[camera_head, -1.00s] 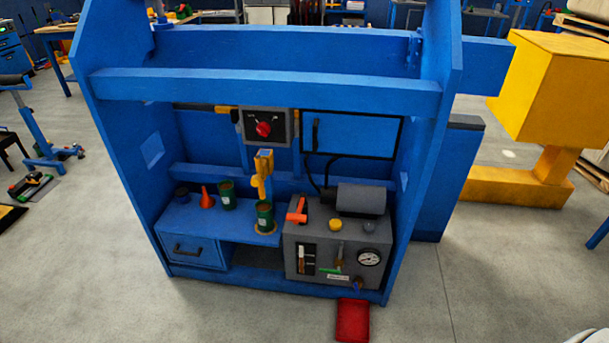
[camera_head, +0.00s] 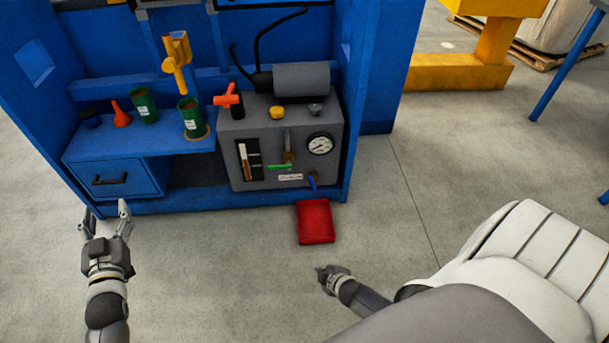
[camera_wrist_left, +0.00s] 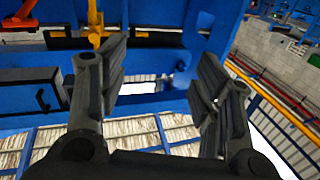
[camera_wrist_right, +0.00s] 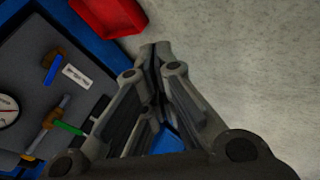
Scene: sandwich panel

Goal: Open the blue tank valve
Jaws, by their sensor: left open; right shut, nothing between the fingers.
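A small blue valve handle (camera_head: 312,181) sits low on the right front of the grey tank unit (camera_head: 225,150), pointing downward beside a white label. It also shows in the right wrist view (camera_wrist_right: 52,68), at upper left, clear of the fingers. My right gripper (camera_head: 322,270) is shut and empty, in front of the unit and below the red tray in the head view. Its closed fingers show in the right wrist view (camera_wrist_right: 158,60). My left gripper (camera_head: 106,210) is open and empty, in front of the blue drawer, apart from the valve.
A red tray (camera_head: 315,222) stands on the floor before the unit. The unit carries a gauge (camera_head: 320,144), a green handle (camera_head: 279,166), an orange handle (camera_head: 229,97) and a yellow knob (camera_head: 277,112). Green cans (camera_head: 144,105) stand left.

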